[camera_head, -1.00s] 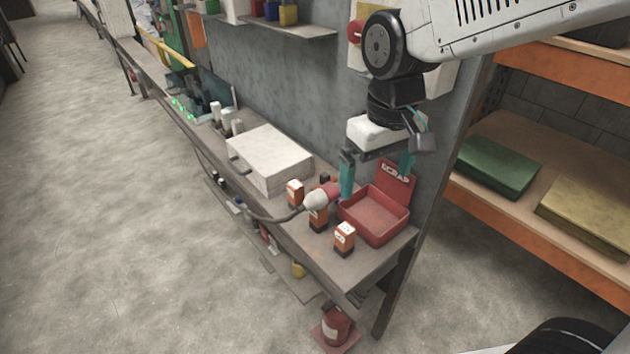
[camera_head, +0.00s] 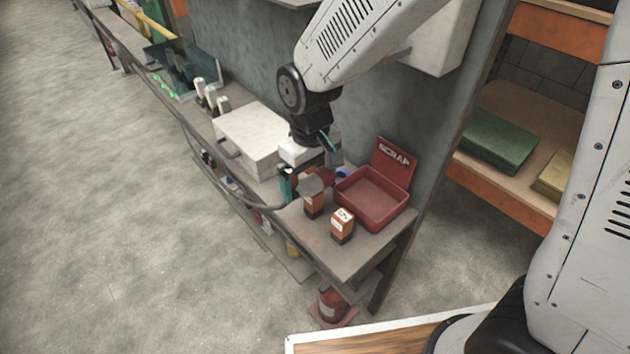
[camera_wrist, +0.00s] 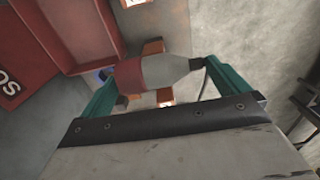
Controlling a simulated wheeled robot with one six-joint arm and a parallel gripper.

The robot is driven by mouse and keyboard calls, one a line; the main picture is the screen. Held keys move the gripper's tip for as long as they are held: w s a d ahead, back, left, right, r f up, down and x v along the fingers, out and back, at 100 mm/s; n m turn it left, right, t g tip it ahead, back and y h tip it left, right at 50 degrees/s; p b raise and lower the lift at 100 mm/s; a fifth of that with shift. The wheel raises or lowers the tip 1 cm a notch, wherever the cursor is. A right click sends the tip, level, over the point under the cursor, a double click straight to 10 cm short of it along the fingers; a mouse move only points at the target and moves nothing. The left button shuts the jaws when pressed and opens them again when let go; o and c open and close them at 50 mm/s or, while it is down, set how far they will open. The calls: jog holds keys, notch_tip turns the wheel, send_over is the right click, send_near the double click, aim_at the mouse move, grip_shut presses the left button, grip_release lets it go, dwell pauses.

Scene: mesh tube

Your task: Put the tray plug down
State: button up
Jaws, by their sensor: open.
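The plug (camera_head: 313,186), with a red collar and a grey body on a dark cable, lies at the orange blocks on the bench. My gripper (camera_head: 306,172) is over it, its teal fingers apart. In the wrist view the plug (camera_wrist: 163,73) lies crosswise between the two fingertips of my gripper (camera_wrist: 157,77), red end at the left finger and narrow end near the right one. The jaws are open, so the plug is not gripped. What supports the plug underneath is partly hidden.
The red scrap bin (camera_head: 371,199) stands just right of the plug. An orange block (camera_head: 342,224) stands in front, another (camera_head: 314,206) beside the plug. A white case (camera_head: 250,138) is to the left. The grey wall (camera_head: 250,50) rises behind the bench.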

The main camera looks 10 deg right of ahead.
jog(key=shift+f, duration=0.45)
jog(key=shift+c, duration=0.3)
jog(key=c, duration=0.8)
jog(key=shift+c, duration=0.3)
jog(key=shift+r, duration=0.2)
